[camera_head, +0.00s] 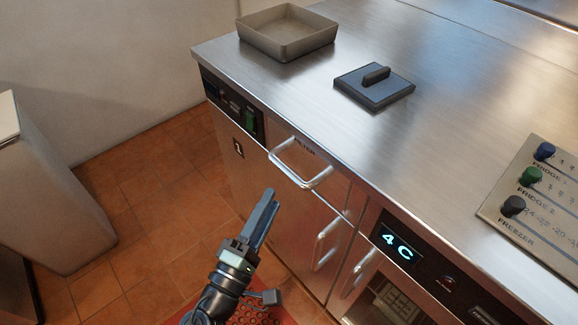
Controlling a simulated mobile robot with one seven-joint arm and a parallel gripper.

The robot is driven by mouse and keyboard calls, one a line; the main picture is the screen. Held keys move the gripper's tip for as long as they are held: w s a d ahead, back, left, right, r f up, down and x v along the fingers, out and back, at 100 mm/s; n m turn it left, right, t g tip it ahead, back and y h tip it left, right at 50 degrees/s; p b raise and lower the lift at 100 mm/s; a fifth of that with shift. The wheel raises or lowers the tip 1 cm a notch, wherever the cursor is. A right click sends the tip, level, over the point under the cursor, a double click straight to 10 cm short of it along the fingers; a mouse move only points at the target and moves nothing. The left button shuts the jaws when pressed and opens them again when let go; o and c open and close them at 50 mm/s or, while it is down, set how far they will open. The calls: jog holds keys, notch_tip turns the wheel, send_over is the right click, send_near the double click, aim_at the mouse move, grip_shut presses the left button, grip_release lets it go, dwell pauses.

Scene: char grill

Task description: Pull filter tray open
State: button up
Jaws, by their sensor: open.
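The filter tray's front (322,181) is a narrow steel drawer face below the countertop edge, with a small dark label at its top. It looks flush with the cabinet. A bright bar handle (299,172) sticks out from it. My gripper (268,194) is left of and below the handle in the picture, apart from it. Its two long fingers point up toward the drawer. The fingers overlap in this view, and the jaws are open with nothing seen between them.
A square grey pan (288,38) and a black press with a grip (374,86) stand on the steel countertop (440,120). Vertical door handles (327,244) stick out below the drawer. A 4C display (397,244) is at right.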

aim_at(287, 170)
jog(key=x, duration=0.8)
jog(key=shift+w+d, duration=0.1)
jog(key=shift+w, duration=0.05)
grip_shut()
dwell(1.1)
